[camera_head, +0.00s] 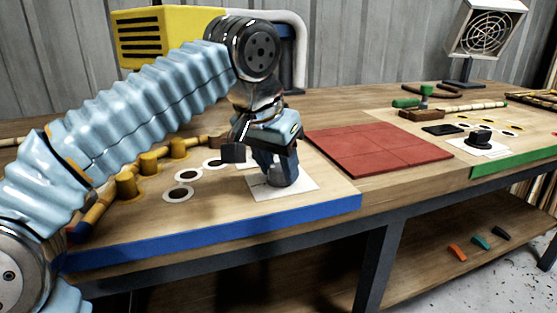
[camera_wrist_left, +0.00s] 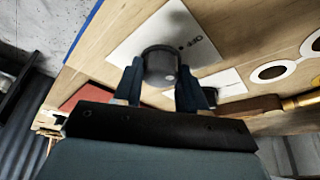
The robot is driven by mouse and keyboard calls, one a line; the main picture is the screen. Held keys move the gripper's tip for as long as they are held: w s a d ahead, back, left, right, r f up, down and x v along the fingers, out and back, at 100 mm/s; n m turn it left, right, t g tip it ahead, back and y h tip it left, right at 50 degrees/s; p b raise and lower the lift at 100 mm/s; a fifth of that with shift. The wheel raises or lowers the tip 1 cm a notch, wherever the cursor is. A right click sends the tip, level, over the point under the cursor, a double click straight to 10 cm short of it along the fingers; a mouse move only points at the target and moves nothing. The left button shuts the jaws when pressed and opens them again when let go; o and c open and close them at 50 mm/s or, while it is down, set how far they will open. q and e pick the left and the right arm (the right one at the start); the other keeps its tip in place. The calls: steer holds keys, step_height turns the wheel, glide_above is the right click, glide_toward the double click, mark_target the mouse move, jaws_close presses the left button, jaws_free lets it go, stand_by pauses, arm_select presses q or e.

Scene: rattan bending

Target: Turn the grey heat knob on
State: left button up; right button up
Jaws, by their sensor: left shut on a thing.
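The grey heat knob (camera_wrist_left: 160,66) sits on a white plate (camera_wrist_left: 122,45) with small dark marks, on the wooden bench. My left gripper (camera_wrist_left: 160,82) is shut on the knob, one finger on each side of it, in the left wrist view. In the head view my left gripper (camera_head: 277,172) points down over the same white plate (camera_head: 302,186) near the blue front edge, and its fingers hide much of the knob. I cannot tell from the marks how the knob is turned. My right gripper is not in view.
A red tiled mat (camera_head: 365,150) lies right of the plate. Yellow pegs (camera_head: 127,186) and white rings (camera_head: 178,193) are to the left. A black knob (camera_head: 480,137) stands on another white plate at the far right. A yellow machine (camera_head: 165,35) stands behind.

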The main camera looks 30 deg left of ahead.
arm_select(q)
steer(key=m+h+p, duration=0.1)
steer(key=m, duration=0.2)
steer(key=m+g+h+p, duration=0.1)
steer(key=m+p, duration=0.1)
steer(key=m, duration=0.1)
steer(key=shift+a+r+p, duration=0.2)
steer(key=shift+p, duration=0.1)
steer(key=m+h+p, duration=0.1)
steer(key=m+p, duration=0.1)
steer(key=m, duration=0.1)
steer(key=shift+w+m+g, duration=0.1)
steer(key=shift+m+g, duration=0.3)
steer(key=m+g+h+p, duration=0.1)
steer(key=m, duration=0.2)
steer(key=shift+w+a+f+m+p, duration=0.1)
steer(key=shift+m+p, duration=0.2)
steer(key=shift+m+g, duration=0.7)
steer(key=shift+m, duration=0.8)
steer(key=o, duration=1.1)
steer(key=shift+c, duration=0.2)
steer(key=v, duration=0.7)
steer(key=shift+a, duration=0.2)
